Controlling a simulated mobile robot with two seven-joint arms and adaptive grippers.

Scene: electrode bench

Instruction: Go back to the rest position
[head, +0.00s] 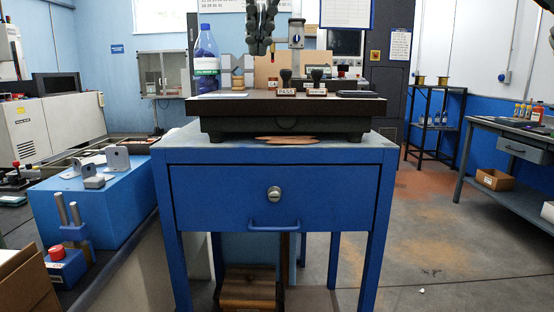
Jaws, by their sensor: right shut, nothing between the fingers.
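My right gripper (259,50) hangs down from the top edge of the head view, over the back part of the dark bench plate (230,106). Its fingers point down, are shut and hold nothing. My left gripper does not show. The dark plate lies on a blue bench (180,185) with a drawer. On the plate stand a blue bottle (206,62) with a white and green label, two black-handled stamps, one marked PASS (286,86) and another (316,84) beside it, and a flat dark pad (357,94) at the right.
A grey upright stand (297,35) rises just right of the gripper. A blue box with metal brackets (92,200) is at the left. A black shelf rack (437,125) and a workbench (515,135) stand at the right. Open floor (440,240) lies between the benches.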

